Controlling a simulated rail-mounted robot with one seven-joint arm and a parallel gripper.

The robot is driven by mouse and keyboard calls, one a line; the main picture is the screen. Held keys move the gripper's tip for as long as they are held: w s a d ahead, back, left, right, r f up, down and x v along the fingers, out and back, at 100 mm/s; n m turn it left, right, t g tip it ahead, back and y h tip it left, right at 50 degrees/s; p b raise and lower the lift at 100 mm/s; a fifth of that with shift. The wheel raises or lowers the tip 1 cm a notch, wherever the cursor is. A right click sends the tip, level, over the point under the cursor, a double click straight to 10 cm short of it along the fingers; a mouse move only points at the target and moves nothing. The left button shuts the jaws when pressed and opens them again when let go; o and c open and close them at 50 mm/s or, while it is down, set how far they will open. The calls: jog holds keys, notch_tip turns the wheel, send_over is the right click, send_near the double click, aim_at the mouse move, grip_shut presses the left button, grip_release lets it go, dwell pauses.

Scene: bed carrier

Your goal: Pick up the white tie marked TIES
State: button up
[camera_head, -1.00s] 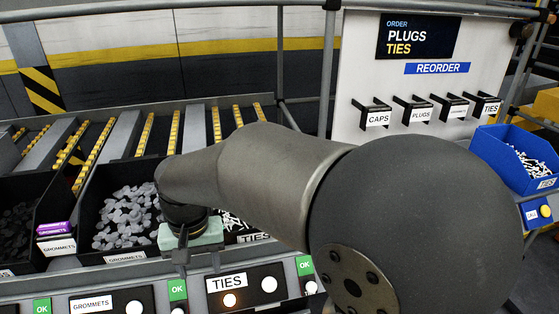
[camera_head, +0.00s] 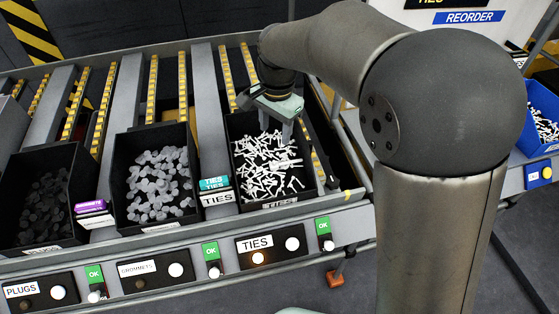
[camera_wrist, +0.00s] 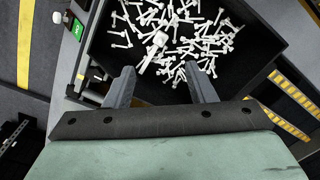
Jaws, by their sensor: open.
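Many white ties (camera_head: 262,165) lie loose in a heap in a black bin (camera_head: 233,131) labelled TIES, at the right end of the row of bins. In the wrist view the white ties (camera_wrist: 190,38) lie beyond the fingertips, and one larger white piece (camera_wrist: 153,50) lies near the left finger. My gripper (camera_head: 287,140) points down over the back right part of this bin. In the wrist view my gripper (camera_wrist: 165,78) has its two grey fingers spread apart, with nothing held between them. Whether the fingertips touch the heap I cannot tell.
A bin of grey grommets (camera_head: 157,182) and a bin of dark plugs (camera_head: 42,202) stand to the left. The bin walls rise around the ties. A front panel (camera_head: 215,251) has lamps and OK buttons. A blue bin (camera_head: 543,105) is at the right.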

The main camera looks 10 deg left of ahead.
aim_at(286, 162)
jog(key=f, duration=0.4)
jog(key=f+p, duration=0.1)
jog(key=f, duration=0.7)
jog(key=shift+w+a, duration=0.25)
jog(key=shift+a, duration=0.15)
jog(key=c, duration=1)
